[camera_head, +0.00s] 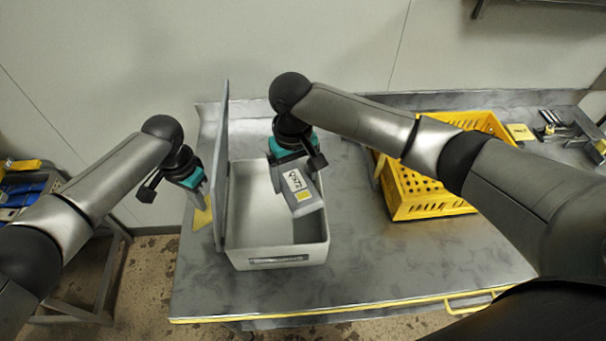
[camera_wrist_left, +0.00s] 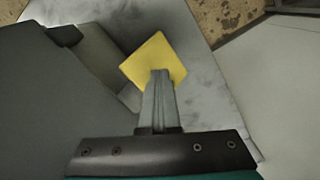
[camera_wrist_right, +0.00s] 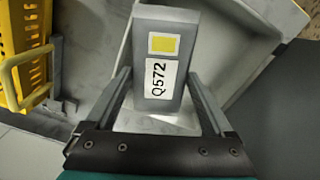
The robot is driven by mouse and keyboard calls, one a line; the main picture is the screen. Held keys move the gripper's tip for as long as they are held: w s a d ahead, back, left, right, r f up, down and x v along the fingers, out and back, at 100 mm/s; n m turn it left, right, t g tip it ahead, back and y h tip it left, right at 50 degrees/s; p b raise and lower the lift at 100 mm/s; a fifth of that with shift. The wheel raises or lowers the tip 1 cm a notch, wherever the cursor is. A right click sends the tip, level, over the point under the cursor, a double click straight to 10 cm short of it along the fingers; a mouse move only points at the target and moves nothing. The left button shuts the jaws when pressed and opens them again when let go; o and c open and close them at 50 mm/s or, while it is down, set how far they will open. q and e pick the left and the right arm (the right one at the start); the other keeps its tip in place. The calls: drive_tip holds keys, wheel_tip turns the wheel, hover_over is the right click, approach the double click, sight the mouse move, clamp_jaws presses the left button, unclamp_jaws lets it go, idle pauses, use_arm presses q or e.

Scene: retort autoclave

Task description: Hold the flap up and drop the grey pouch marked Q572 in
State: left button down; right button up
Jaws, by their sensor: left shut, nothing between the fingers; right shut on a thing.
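The grey pouch marked Q572 (camera_head: 300,190) has a white label and a yellow square. It also shows in the right wrist view (camera_wrist_right: 150,105), with its label readable. My right gripper (camera_head: 296,172) is shut on it and holds it over the open mouth of the pale grey box (camera_head: 262,248). The flap (camera_head: 221,165) stands upright along the box's left side. My left gripper (camera_head: 203,203) is shut and empty, just left of the flap. In the left wrist view its fingers (camera_wrist_left: 160,75) are together, with the grey flap (camera_wrist_left: 45,110) to their left.
A yellow square (camera_wrist_left: 153,60) lies on the table beyond my left fingers. A yellow perforated basket (camera_head: 425,195) stands right of the box. Small items lie at the table's far right. The table front (camera_head: 400,265) is clear.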

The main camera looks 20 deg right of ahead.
drive_tip(key=shift+w+a, duration=0.15)
drive_tip(key=shift+a, duration=0.45)
drive_tip(key=shift+f, duration=0.15)
drive_tip(key=shift+f, duration=0.85)
drive_tip(key=o, duration=1.2)
drive_tip(key=shift+o, duration=0.2)
wheel_tip(320, 180, up, 12)
